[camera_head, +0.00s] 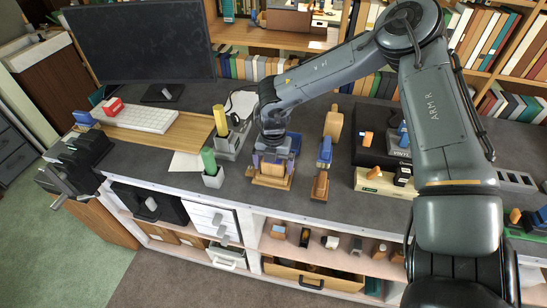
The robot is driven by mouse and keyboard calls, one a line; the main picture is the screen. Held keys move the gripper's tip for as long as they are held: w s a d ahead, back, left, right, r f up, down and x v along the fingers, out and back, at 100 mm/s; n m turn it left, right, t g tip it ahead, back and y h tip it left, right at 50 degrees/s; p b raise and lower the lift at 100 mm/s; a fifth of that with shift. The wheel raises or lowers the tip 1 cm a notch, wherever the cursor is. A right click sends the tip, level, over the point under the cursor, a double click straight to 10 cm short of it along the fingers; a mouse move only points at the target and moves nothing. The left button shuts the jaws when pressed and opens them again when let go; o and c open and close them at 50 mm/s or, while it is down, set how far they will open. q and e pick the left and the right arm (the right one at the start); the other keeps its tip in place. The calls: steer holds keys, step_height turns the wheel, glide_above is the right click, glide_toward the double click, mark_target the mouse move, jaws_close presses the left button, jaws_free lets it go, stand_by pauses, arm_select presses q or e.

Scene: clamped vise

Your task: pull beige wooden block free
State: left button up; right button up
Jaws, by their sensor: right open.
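My right gripper (273,147) reaches down over a small wooden vise (270,182) with blue parts, near the front edge of the desk. Its jaws are open. A beige wooden block (272,169) appears to sit in this vise, just below the fingers. The gripper and blue parts partly cover the block, so I cannot tell whether the fingers touch it or straddle it. My left gripper is not in view.
A green block in a light holder (213,181) stands left of the vise. A yellow cylinder (220,120) rises behind it. A narrow wooden stand with a blue top (322,170) is close on the right. A dark clamp-like device (82,160) sits at the desk's left end.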

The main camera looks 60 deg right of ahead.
steer(key=shift+f, duration=0.1)
steer(key=shift+c, duration=0.3)
steer(key=c, duration=0.9)
steer(key=shift+r, duration=0.2)
steer(key=shift+r+p, duration=0.7)
steer(key=shift+r, duration=0.5)
steer(key=shift+c, duration=0.2)
steer(key=shift+r+p, duration=0.45)
steer(key=shift+r, duration=0.55)
